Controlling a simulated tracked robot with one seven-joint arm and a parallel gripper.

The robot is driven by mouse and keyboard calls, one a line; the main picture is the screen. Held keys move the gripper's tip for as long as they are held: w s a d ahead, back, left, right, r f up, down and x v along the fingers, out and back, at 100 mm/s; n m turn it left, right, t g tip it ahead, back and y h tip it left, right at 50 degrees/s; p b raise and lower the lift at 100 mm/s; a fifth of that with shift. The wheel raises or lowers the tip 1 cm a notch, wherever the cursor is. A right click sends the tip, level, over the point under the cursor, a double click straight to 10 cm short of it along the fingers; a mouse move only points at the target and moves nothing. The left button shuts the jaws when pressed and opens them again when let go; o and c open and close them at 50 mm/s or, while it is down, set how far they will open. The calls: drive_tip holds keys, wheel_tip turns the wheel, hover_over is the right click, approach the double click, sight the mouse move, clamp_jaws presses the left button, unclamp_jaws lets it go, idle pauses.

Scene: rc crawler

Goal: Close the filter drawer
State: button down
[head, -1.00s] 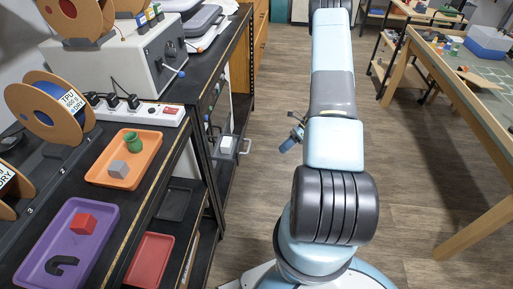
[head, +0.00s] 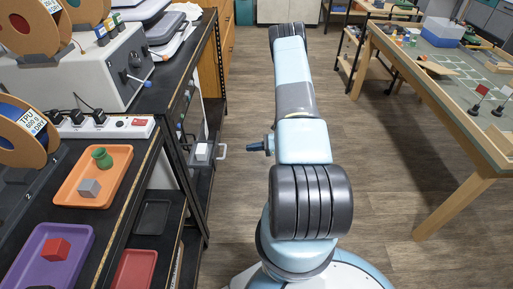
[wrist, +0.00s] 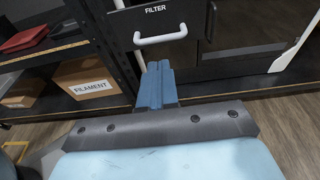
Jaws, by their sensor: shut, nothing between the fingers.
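The filter drawer's dark front (wrist: 180,20) bears the word FILTER in the wrist view, with a white bar handle (wrist: 160,37) below the word. In the head view the drawer stands out from the shelf unit, its white handle (head: 222,152) on the aisle side and a white block (head: 201,151) visible at it. My gripper (wrist: 157,66) has its blue fingers together, empty, and points toward the drawer front near the handle. In the head view my gripper (head: 252,147) is to the right of the handle, with a gap between them.
The black shelf unit (head: 215,75) runs along the left, with orange (head: 73,201) and purple (head: 28,281) trays on top. A FILAMENT box (wrist: 86,83) sits on a low shelf. A worktable (head: 450,120) stands at right. The wooden floor between is clear.

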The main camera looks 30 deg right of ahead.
drive_tip(key=x, duration=0.9)
drive_tip(key=shift+w+a+f, duration=0.1)
